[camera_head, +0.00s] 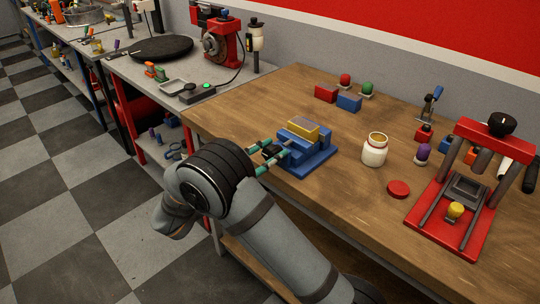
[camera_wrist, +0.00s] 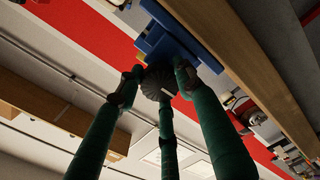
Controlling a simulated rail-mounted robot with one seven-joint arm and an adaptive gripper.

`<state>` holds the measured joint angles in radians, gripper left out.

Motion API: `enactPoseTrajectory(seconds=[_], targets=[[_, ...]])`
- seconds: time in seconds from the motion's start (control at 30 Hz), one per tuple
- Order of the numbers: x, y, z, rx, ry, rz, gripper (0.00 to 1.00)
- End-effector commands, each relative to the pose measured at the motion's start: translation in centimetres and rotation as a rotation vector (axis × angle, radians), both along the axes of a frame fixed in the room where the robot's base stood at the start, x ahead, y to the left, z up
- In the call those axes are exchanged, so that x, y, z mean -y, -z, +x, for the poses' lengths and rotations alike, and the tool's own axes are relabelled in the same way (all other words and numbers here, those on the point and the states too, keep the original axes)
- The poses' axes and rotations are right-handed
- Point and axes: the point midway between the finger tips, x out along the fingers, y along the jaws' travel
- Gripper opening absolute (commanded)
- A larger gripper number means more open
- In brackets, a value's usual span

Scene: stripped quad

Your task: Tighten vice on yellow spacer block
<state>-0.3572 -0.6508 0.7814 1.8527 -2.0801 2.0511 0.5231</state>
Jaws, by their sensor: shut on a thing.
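A blue vice (camera_head: 318,162) stands near the front edge of the wooden bench in the head view. The yellow spacer block (camera_head: 304,129) sits at the top of the vice, between its jaws; whether any gap remains there cannot be told. My gripper (camera_head: 267,157) reaches the vice's front end from the left, its green fingers around the dark knob (camera_head: 271,150). In the wrist view, the fingers of my gripper (camera_wrist: 158,78) are shut on the ribbed dark knob (camera_wrist: 157,86), with the blue vice (camera_wrist: 172,42) beyond it.
An open cream jar (camera_head: 374,154) stands right of the vice, with a red lid (camera_head: 398,188) lying nearby. A red press (camera_head: 452,234) stands farther right. Red (camera_head: 326,93) and blue (camera_head: 349,102) blocks lie behind. Bare wood (camera_head: 235,117) lies left of the vice.

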Motion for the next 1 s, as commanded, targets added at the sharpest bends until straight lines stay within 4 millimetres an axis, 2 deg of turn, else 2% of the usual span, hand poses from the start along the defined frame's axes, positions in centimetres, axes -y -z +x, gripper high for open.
enactPoseTrajectory(seconds=[0.03,0.37,0.67,0.83,1.0], targets=[[-0.6,-0.3,0.4,0.006,-0.021,0.002,0.37],[-0.4,-0.2,0.3,0.004,-0.015,-0.001,0.55],[-0.4,-0.1,0.1,0.003,-0.011,-0.001,0.55],[-1.8,-0.2,-1.3,0.004,-0.015,-0.001,0.55],[-4.4,-0.2,-3.9,0.004,-0.017,0.001,0.55]])
